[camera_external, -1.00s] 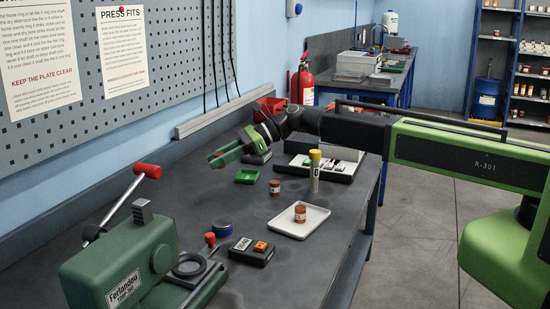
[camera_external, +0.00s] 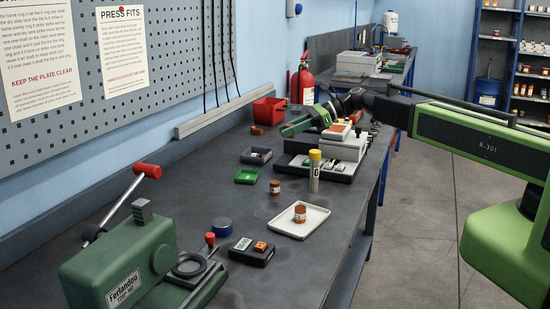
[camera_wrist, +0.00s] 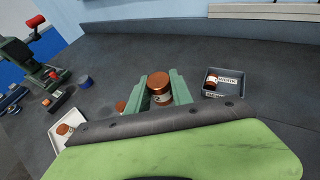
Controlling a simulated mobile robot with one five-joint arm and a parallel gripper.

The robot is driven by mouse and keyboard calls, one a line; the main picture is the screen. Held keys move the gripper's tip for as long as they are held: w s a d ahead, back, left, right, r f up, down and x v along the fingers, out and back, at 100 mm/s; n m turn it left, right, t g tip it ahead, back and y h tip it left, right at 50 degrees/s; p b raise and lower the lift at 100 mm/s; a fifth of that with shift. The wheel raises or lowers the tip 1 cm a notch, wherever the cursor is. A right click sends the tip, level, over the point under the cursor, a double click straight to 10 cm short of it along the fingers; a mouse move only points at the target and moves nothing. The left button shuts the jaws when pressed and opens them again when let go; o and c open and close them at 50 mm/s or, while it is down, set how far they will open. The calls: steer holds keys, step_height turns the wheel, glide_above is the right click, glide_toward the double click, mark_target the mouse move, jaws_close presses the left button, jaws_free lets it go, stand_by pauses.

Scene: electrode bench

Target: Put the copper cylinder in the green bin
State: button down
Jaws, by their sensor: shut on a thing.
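In the wrist view my gripper (camera_wrist: 160,92) has its green jaws shut on a copper-coloured cylinder (camera_wrist: 159,82) with a pale label. In the external view my gripper (camera_external: 287,130) is above the far part of the bench, beyond the small bins; the held cylinder is not clear there. The green bin (camera_external: 247,177) sits on the bench, nearer the camera than my gripper. I cannot make out the green bin in the wrist view.
A grey bin (camera_external: 256,156) holds a copper-topped piece (camera_wrist: 211,79). Similar cylinders stand on the bench (camera_external: 275,187) and on a white tray (camera_external: 300,211). A yellow-capped tube (camera_external: 314,172) stands nearby. A red bin (camera_external: 268,111) and stacked boxes (camera_external: 340,150) are behind.

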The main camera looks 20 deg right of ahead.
steer(key=shift+a+f+b, duration=0.2)
steer(key=shift+f+b, duration=0.1)
steer(key=b, duration=0.7)
glide_above(247, 177)
steer(key=s+d, duration=0.2)
steer(key=s, duration=0.1)
step_height(247, 177, down, 6)
steer(key=shift+f, duration=0.25)
steer(key=shift+a, duration=0.2)
step_height(247, 177, down, 4)
steer(key=b, duration=0.4)
steer(key=shift+f, duration=0.2)
steer(key=shift+r+p, duration=0.25)
steer(key=shift+p, duration=0.05)
steer(key=shift+f, duration=0.2)
steer(key=c, duration=1.1)
jaws_free()
steer(key=shift+r, duration=0.15)
